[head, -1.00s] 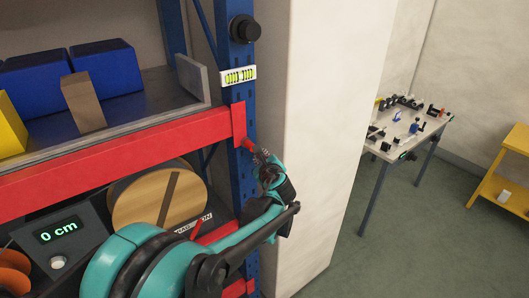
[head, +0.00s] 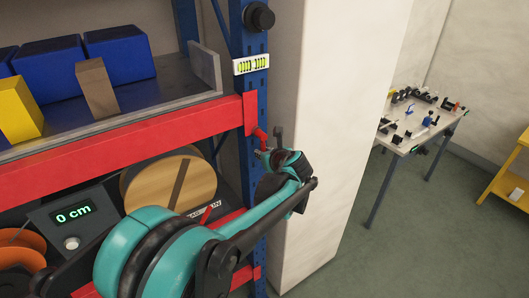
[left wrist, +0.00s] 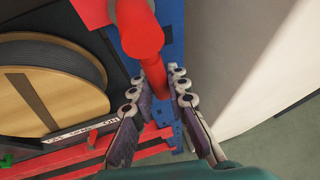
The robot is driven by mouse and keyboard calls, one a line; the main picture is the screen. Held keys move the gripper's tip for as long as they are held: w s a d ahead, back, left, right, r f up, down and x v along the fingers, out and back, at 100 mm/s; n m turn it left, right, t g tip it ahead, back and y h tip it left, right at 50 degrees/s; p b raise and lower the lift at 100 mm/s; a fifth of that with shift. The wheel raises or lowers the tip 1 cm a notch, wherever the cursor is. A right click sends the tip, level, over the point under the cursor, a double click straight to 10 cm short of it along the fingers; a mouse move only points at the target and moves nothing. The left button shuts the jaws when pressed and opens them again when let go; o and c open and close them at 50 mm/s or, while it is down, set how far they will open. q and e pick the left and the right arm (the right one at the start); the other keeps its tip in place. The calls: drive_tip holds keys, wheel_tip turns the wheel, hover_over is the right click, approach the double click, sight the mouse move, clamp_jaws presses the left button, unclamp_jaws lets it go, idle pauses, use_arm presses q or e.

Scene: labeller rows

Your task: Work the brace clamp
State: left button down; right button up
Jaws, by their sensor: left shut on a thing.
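The brace clamp shows as a red bracket (head: 250,113) with a short red handle (head: 261,134) on the blue rack upright (head: 254,90), at the end of the red beam. In the left wrist view the thick red handle (left wrist: 148,60) runs down between my fingers. My left gripper (head: 266,150) is shut on the handle's lower end; its fingers (left wrist: 162,105) lie on either side of it. The fingers and wrist partly hide that end in the head view. My right gripper is not in view.
A spirit level (head: 251,65) and a black knob (head: 258,16) sit on the upright above. Blue boxes (head: 118,52) stand on the shelf. A cable drum (head: 170,178) and a display reading 0 cm (head: 73,214) are below. A white pillar (head: 312,130) stands close right.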

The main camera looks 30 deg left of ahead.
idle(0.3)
use_arm(q)
drive_tip(key=c, duration=1.5)
unclamp_jaws()
drive_tip(key=shift+o, duration=0.2)
drive_tip(key=v, duration=1.2)
drive_tip(key=shift+s+a, duration=0.1)
